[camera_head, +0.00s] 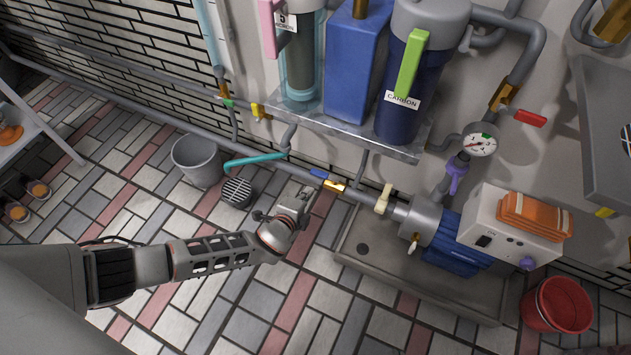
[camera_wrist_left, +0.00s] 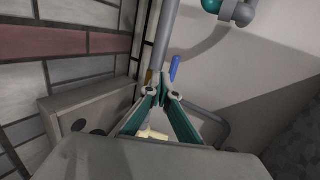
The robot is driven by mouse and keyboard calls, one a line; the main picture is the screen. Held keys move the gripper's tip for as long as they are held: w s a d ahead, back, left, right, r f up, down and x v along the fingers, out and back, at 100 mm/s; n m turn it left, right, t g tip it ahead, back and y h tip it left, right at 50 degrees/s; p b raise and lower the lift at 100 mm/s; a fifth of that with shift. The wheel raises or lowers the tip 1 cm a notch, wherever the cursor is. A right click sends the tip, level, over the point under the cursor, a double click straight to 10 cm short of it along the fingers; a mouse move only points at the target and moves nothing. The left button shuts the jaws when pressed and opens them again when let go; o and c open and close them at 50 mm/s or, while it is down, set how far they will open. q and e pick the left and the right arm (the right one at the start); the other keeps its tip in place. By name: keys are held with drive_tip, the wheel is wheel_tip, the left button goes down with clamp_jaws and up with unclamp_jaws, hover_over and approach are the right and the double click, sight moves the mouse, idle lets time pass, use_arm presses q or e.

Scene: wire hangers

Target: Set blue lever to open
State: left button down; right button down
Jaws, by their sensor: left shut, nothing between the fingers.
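The blue lever (camera_head: 318,173) sits on a brass valve (camera_head: 335,185) in the grey pipe that runs low along the wall. In the head view the lever lies roughly along the pipe. My left gripper (camera_head: 306,189) is shut and empty, just in front of and below the lever. In the left wrist view the closed fingertips (camera_wrist_left: 163,77) are close to the blue lever (camera_wrist_left: 175,68), which stands just beyond and to the right. I cannot tell whether they touch. The valve is mostly hidden behind the fingers there. My right gripper is not in view.
A teal hose end (camera_head: 255,160) and a cream valve handle (camera_head: 383,198) flank the lever. The filter shelf (camera_head: 350,137) hangs above. A blue pump (camera_head: 450,245) stands in a tray at right; a grey bucket (camera_head: 197,160) is at left.

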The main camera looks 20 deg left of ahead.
sight(325, 175)
use_arm(q)
drive_tip(key=w, duration=0.3)
drive_tip(key=w+b, duration=0.1)
drive_tip(key=w, duration=0.1)
drive_tip(key=shift+f, duration=0.25)
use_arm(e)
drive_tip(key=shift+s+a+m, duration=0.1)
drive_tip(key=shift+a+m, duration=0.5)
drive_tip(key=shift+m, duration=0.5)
use_arm(q)
drive_tip(key=shift+a, duration=0.1)
